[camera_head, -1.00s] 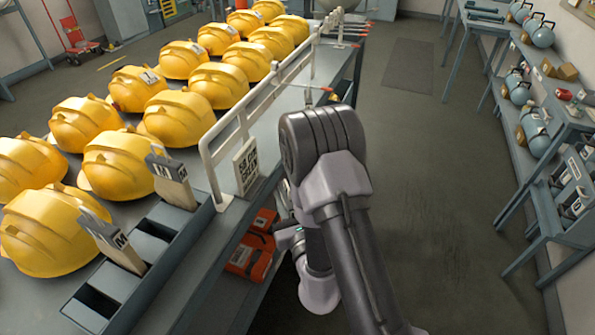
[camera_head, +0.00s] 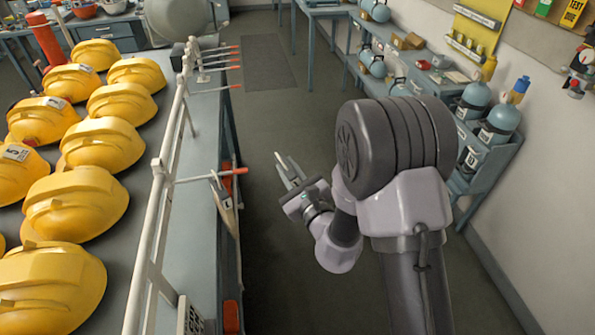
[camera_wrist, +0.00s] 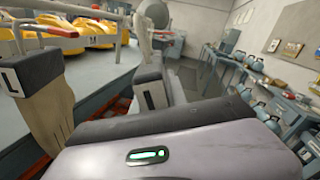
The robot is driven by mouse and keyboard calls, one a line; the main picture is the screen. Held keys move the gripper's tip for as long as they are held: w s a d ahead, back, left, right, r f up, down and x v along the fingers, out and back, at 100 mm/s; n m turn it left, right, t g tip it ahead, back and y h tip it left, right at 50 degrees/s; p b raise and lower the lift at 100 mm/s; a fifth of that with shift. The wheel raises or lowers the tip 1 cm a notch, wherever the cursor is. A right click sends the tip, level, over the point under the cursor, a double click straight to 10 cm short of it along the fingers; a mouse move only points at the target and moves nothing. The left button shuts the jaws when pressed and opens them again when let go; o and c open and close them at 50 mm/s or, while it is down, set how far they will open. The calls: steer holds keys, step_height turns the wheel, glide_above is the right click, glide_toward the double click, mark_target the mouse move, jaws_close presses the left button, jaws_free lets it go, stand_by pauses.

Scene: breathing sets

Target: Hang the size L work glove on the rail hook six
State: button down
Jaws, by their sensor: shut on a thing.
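My gripper (camera_head: 291,180) is right of the table, over the aisle floor, apart from the rail. Another work glove (camera_wrist: 38,88), grey cuff marked L and beige below, is close on the left. In the head view, a beige glove (camera_head: 229,205) hangs below a red-tipped hook (camera_head: 212,177) on the white rail (camera_head: 172,150). Farther hooks (camera_head: 219,60) look empty.
Yellow helmets (camera_head: 103,143) fill the table left of the rail. A sign plate (camera_head: 190,316) stands at the rail's near end. The aisle floor (camera_head: 275,250) is clear. Shelves with blue-grey cylinders (camera_head: 500,120) line the right wall.

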steer(key=s+a+f, duration=0.2)
steer(key=s+a, duration=0.1)
steer(key=a, duration=0.9)
steer(key=shift+p, duration=0.45)
steer(key=shift+r, duration=0.1)
stand_by(0.4)
steer(key=c, duration=1.3)
jaws_free()
steer(key=shift+o, duration=0.2)
